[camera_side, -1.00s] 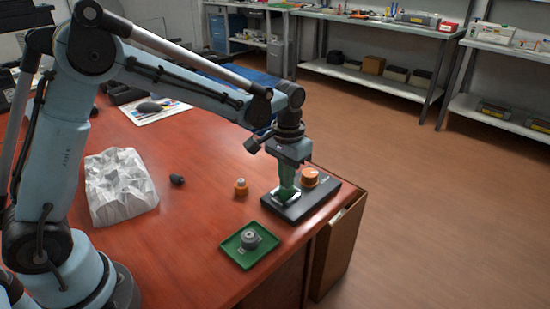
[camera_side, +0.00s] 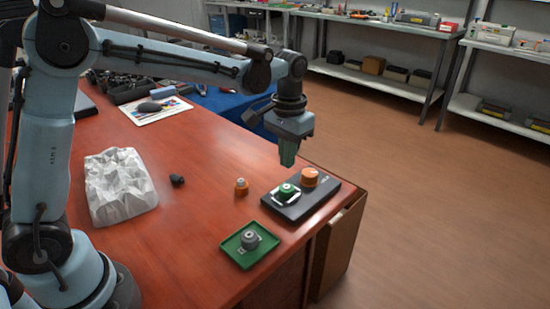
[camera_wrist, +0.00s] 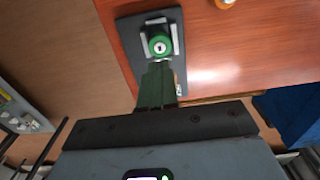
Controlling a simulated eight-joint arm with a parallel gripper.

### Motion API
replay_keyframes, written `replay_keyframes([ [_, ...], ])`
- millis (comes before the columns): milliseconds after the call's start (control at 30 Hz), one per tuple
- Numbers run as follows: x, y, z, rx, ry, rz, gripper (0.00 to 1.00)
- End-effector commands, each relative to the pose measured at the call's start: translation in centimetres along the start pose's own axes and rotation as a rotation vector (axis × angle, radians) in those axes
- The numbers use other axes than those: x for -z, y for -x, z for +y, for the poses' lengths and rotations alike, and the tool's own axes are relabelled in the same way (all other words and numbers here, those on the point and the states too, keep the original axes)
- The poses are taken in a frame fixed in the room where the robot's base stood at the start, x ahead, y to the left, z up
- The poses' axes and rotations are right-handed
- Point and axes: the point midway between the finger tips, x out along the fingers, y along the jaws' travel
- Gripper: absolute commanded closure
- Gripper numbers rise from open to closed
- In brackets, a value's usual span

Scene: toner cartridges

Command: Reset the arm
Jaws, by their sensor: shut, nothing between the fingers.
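My gripper (camera_side: 287,160) is shut and empty, its green fingers pointing down above the dark base (camera_side: 322,194) at the table's right edge. A green cartridge (camera_side: 286,189) sits upright in a pale holder on that base, just below and apart from the fingertips. An orange cartridge (camera_side: 309,177) stands behind it on the same base.
A green tray (camera_side: 267,247) holds a grey cartridge (camera_side: 249,239). A small orange cartridge (camera_side: 241,187) and a dark piece (camera_side: 177,180) are on the table. A crumpled white object (camera_side: 120,186) is near my arm. Shelves stand behind.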

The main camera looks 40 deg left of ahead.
Motion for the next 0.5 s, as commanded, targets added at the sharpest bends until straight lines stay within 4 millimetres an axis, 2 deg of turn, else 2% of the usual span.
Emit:
replay_keyframes([
  [200,-0.04,1.08,0.0,0.0,0.0,0.0,1.0],
  [500,-0.06,1.16,-0.01,0.0,0.0,0.001,1.0],
])
